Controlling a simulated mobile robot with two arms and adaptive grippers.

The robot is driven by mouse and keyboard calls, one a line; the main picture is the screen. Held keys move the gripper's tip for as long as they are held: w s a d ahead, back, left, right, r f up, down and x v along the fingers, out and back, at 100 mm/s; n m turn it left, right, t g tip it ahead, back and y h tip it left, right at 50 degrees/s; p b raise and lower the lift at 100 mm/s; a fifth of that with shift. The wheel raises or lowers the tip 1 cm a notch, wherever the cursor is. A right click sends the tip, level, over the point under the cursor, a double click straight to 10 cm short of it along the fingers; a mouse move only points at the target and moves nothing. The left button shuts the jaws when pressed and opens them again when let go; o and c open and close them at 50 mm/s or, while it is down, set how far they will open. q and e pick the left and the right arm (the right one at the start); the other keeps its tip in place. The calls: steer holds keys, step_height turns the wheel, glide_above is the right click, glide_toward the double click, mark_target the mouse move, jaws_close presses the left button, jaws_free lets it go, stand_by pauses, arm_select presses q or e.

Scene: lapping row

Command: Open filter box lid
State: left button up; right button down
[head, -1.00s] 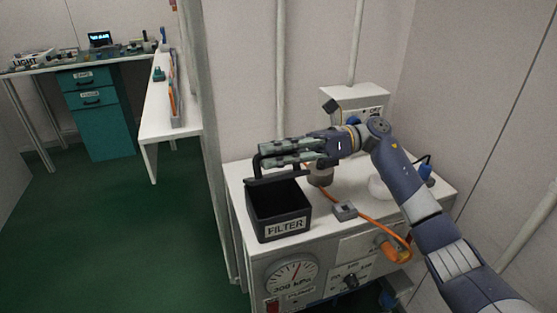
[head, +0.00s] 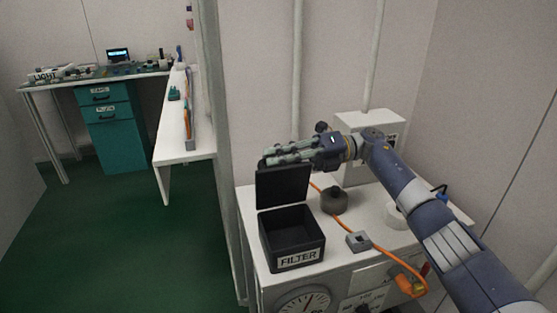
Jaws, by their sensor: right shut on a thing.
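The black filter box (head: 293,243) with a white FILTER label stands on the left end of the white bench top. Its black lid (head: 283,186) stands up at the back of the box, and the dark inside shows. My right gripper (head: 268,162) is at the top edge of the lid, its fingers shut on the lid. The exact contact is partly hidden by the fingers. My left gripper is not in view.
A grey knob-like part (head: 335,201), a small grey block (head: 358,241) and an orange cable (head: 386,260) lie right of the box. A white wall box (head: 368,125) is behind. A teal drawer cabinet (head: 113,128) stands far left, with green floor (head: 130,240) clear between.

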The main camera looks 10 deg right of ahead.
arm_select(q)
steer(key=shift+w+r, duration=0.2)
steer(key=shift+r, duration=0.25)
arm_select(e)
steer(key=shift+w, duration=0.55)
steer(key=shift+f, duration=0.1)
